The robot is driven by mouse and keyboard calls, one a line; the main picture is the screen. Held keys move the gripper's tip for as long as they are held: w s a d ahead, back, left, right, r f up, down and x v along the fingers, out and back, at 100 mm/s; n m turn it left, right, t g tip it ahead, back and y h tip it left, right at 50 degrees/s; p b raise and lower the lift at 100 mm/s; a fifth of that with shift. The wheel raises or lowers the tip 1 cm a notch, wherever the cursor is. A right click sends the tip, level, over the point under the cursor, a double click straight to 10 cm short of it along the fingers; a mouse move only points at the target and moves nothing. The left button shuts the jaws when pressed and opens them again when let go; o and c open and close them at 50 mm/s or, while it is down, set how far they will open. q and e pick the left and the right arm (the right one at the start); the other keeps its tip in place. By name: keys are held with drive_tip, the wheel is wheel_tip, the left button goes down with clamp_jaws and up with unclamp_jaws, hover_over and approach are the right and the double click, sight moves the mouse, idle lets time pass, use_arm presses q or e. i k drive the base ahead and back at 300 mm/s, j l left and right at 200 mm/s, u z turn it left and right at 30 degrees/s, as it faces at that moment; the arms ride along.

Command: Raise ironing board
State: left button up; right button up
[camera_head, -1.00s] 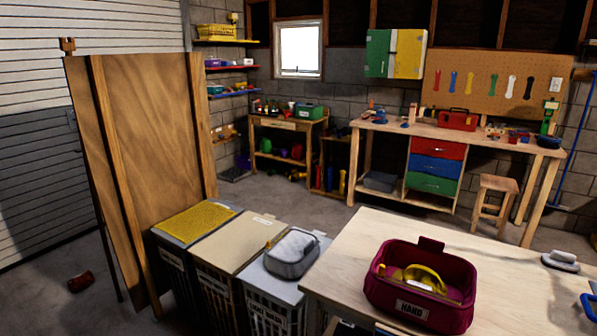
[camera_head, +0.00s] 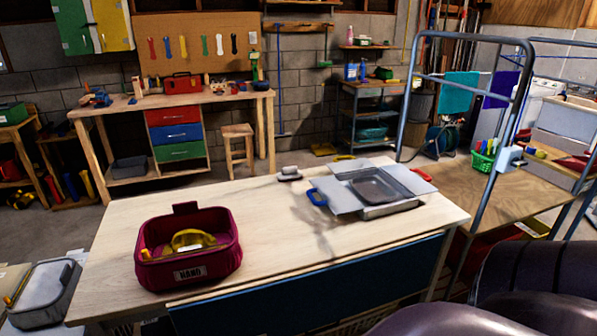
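I cannot pick out an ironing board for certain. A wooden panel (camera_head: 490,187) lies flat at the right, with an upright blue-grey tube frame (camera_head: 415,95) rising around it. Light grey flat plates (camera_head: 352,197) with blue and red handles lie on the wooden worktable (camera_head: 270,240), a dark grey tray (camera_head: 383,186) on top of them. Neither gripper is in view. Dark shiny rounded parts at the lower right look like my own arm and hide that corner.
A maroon caddy (camera_head: 190,262) stands on the worktable's left part. A grey lidded bin (camera_head: 42,295) is at the lower left. A stool (camera_head: 237,150) and workbench (camera_head: 180,100) stand behind. A green basket (camera_head: 484,160) sits on the wooden panel.

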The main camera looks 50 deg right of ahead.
sight(306, 300)
drive_tip(key=z, duration=1.75)
